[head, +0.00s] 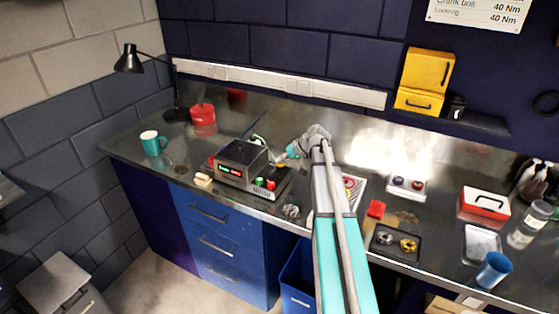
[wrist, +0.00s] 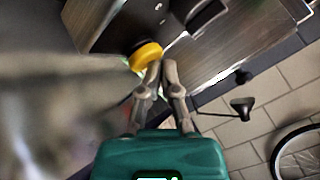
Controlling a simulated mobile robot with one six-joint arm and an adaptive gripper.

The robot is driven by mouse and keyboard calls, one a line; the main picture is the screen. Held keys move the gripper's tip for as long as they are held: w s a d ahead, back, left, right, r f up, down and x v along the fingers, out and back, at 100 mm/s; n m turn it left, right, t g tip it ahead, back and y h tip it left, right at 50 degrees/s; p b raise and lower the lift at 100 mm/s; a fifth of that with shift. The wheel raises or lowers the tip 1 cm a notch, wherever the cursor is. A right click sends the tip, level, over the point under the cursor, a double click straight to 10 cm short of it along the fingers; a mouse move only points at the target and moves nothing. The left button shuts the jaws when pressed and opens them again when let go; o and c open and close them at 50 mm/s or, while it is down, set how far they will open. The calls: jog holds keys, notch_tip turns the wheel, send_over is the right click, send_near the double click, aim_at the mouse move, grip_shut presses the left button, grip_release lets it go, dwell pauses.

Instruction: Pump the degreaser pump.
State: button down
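A grey metal unit (head: 243,165) with a lit display and green and red buttons sits on the steel bench. A yellow round knob or plunger top (wrist: 146,56) shows at its side in the wrist view, and a bit of yellow (head: 282,165) shows by my gripper in the head view. I cannot tell for sure that this is the degreaser pump. My gripper (wrist: 161,66) has its fingertips close together, with nothing seen between them. The tips are right beside the yellow top; whether they touch it is unclear.
A teal mug (head: 152,144), a red pot (head: 203,115) and a black lamp (head: 130,60) stand to the left. A dark parts tray (head: 393,253), a red box (head: 484,203), a clear bottle (head: 529,224) and a blue cup (head: 494,271) stand to the right.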

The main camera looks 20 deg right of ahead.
jog(key=shift+w+r+p, duration=0.15)
jog(key=shift+r+p, duration=0.25)
jog(key=shift+p, duration=0.1)
notch_tip(320, 180, up, 5)
jog(key=p, duration=0.5)
jog(key=shift+r, duration=0.1)
dwell(0.7)
jog(key=shift+a, duration=0.25)
jog(key=s+a+f+g+h, duration=0.3)
jog(key=s+a, duration=0.8)
jog(key=s, duration=0.2)
jog(key=s+a+f+g+h, duration=0.2)
jog(key=s+a+g+h, duration=0.1)
jog(key=s+a, duration=0.9)
jog(key=shift+s+f+g, duration=0.3)
jog(key=shift+s+f, duration=0.05)
jog(key=shift+f, duration=0.05)
